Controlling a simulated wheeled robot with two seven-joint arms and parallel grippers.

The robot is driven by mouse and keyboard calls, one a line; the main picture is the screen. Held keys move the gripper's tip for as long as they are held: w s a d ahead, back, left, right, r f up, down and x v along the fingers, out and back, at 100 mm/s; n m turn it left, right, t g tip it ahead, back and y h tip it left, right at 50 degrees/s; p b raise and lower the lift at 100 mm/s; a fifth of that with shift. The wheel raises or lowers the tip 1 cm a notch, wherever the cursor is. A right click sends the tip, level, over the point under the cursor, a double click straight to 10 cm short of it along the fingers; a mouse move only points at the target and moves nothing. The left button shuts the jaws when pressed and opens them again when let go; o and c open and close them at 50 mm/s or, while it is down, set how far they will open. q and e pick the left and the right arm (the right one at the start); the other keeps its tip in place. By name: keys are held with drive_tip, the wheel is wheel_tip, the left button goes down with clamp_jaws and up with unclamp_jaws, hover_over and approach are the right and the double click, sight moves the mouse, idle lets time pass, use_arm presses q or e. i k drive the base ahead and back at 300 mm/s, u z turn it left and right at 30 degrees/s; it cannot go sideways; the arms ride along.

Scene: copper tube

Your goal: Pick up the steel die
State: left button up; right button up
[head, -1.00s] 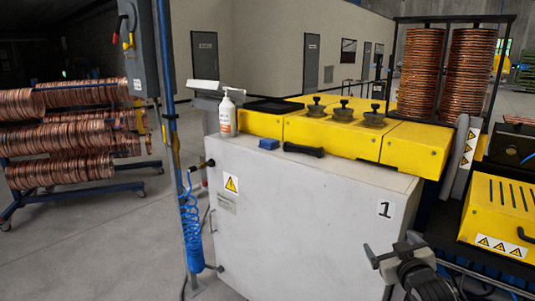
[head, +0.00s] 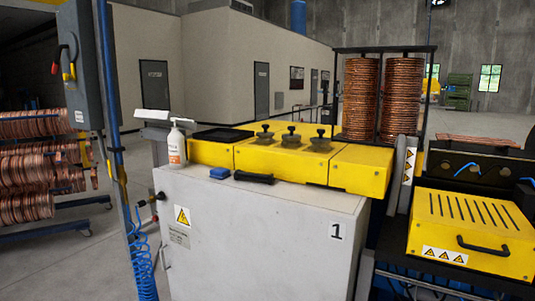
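Three dark grey metal pieces with round knobs stand in a row on top of the yellow machine cover: a left one (head: 265,135), a middle one (head: 291,137) and a right one (head: 320,141). They may be dies, but I cannot tell which, if any, is the steel die. Neither of my grippers shows in the head view.
Copper coils (head: 361,98) stand behind. A yellow vented box (head: 475,225) is at right.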

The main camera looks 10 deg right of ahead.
sight(291, 139)
drive_tip(key=u, duration=0.05)
drive_tip(key=i, duration=0.7)
drive_tip(key=u, duration=0.5)
drive_tip(key=i, duration=1)
drive_tip(key=z, duration=0.4)
